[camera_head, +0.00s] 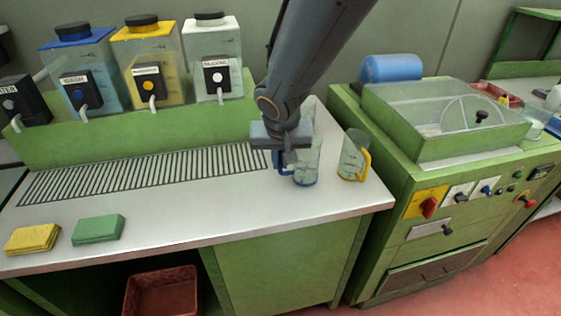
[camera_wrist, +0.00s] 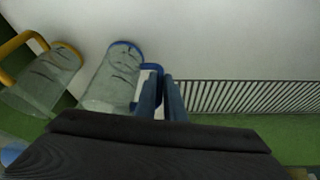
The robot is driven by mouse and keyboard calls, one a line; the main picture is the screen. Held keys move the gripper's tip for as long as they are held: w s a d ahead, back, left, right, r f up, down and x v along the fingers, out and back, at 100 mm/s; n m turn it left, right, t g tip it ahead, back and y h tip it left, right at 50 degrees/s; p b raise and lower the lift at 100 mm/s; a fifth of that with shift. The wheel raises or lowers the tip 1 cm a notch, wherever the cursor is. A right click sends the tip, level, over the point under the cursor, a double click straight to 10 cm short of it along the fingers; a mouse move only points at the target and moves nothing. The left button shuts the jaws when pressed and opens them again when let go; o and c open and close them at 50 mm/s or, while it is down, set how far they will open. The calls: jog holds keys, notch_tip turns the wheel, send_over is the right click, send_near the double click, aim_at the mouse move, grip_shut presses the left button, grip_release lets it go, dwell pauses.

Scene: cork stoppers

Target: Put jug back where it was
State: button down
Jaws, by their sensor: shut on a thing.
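A clear jug with a blue handle and blue base (camera_head: 307,168) is at the right part of the white counter, right of the slatted drain. It also shows in the wrist view (camera_wrist: 112,78), lying left of the fingers. My gripper (camera_head: 284,160) is shut on the jug's blue handle; in the wrist view its fingers (camera_wrist: 160,98) are close around that handle. The jug looks upright in the head view. Whether its base touches the counter I cannot tell. A second clear jug with a yellow handle (camera_head: 351,157) stands just to the right, apart from it.
Dispensers with blue (camera_head: 80,70), yellow (camera_head: 148,65) and white (camera_head: 211,60) tops stand on the green ledge behind. A yellow sponge (camera_head: 32,238) and a green sponge (camera_head: 98,229) lie front left. The counter's front middle is clear.

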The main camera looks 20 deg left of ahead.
jog(key=shift+f, duration=0.25)
jog(key=shift+f, duration=0.2)
jog(key=c, duration=1.8)
grip_release()
jog(key=shift+c, duration=0.2)
jog(key=shift+r, duration=0.15)
jog(key=shift+r, duration=0.25)
jog(key=b+v, duration=0.1)
jog(key=v, duration=1)
jog(key=shift+s+r+b, duration=0.25)
jog(key=shift+b, duration=0.15)
jog(key=shift+d, duration=0.1)
